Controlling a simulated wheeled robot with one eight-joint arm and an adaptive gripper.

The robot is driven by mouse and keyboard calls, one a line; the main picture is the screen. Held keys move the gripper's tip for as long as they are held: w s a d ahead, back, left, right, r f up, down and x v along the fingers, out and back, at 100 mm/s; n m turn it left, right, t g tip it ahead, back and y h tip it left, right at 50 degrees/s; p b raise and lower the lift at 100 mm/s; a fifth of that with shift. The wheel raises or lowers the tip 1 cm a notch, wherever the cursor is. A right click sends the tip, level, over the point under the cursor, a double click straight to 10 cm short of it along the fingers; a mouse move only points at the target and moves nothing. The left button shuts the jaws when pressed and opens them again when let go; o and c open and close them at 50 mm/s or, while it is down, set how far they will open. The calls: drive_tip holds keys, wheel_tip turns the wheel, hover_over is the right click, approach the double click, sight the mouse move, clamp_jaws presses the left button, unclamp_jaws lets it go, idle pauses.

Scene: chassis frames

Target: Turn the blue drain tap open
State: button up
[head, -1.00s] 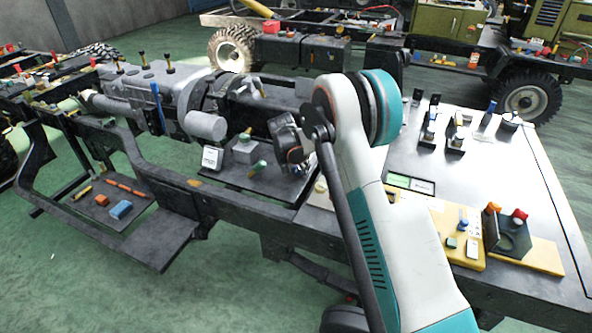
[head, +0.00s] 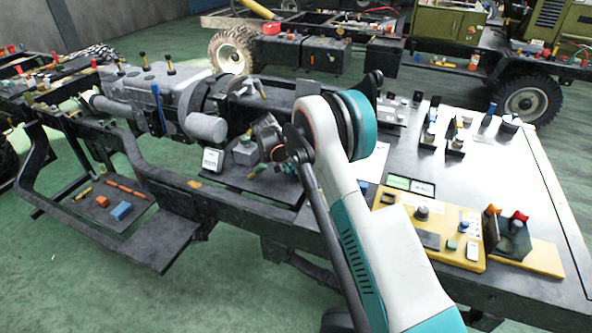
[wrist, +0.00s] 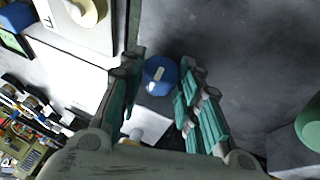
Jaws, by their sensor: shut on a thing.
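The blue drain tap (wrist: 160,74) shows in the wrist view as a round blue knob with a pale mark on its top. My gripper (wrist: 160,82) has its two teal-padded fingers on either side of the knob, shut on it. A pale grey block lies just below the knob in that view. In the head view my arm covers the tap and the gripper's fingertips, so neither can be made out there.
A green-topped part (wrist: 309,124) stands to the right in the wrist view. A white block with a cream knob (wrist: 88,10) is at upper left. In the head view, a yellow board (head: 408,222) and a bench (head: 500,170) with small fittings lie right of my arm.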

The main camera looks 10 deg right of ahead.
drive_tip(key=o, duration=1)
drive_tip(key=shift+o, duration=0.2)
drive_tip(key=v, duration=1.2)
